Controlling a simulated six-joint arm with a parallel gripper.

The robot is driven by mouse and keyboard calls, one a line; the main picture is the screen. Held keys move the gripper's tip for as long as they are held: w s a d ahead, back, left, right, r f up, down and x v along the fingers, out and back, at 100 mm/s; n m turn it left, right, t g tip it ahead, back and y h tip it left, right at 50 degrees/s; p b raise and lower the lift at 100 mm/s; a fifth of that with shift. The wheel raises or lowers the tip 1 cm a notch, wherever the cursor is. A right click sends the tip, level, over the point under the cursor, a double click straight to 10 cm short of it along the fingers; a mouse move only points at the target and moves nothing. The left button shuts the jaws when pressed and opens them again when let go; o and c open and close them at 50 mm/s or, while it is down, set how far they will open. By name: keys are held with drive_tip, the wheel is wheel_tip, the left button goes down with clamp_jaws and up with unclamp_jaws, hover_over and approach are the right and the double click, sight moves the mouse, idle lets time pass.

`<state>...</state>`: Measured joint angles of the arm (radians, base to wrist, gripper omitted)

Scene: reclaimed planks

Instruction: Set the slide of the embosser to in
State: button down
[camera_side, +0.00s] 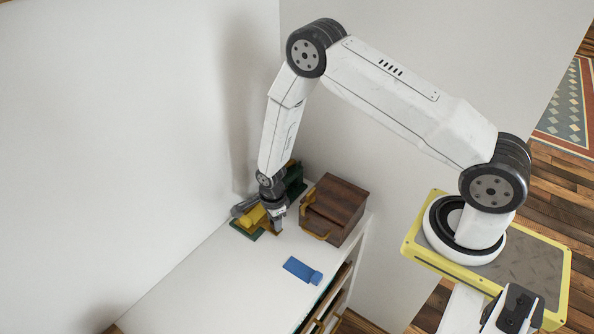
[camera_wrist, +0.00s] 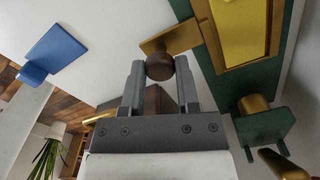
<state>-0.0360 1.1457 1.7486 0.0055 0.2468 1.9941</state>
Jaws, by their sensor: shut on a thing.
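The embosser is a green and yellow device at the back of the white top, against the wall. Its green body (camera_side: 295,184) shows in the side view behind my gripper, and its green frame (camera_wrist: 222,88) with a yellow panel fills the upper right of the wrist view. A yellow slide arm (camera_wrist: 176,37) sticks out from it and carries a round brown knob (camera_wrist: 159,67). My gripper (camera_wrist: 160,70) is shut on this knob, one finger on each side. In the side view, my gripper (camera_side: 278,224) points down and hides the knob.
A dark wooden box (camera_side: 345,203) with a yellow handle stands close right of the embosser. A blue object (camera_side: 302,270) lies on the white top (camera_side: 215,290) nearer the front edge; it also shows in the wrist view (camera_wrist: 57,48). The left part of the top is clear.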

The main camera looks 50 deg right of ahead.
idle(0.8)
drive_tip(key=shift+d, duration=1.75)
drive_tip(key=shift+c, duration=1.7)
unclamp_jaws()
drive_tip(key=shift+r, duration=0.15)
wheel_tip(320, 180, up, 8)
drive_tip(key=shift+f, duration=0.25)
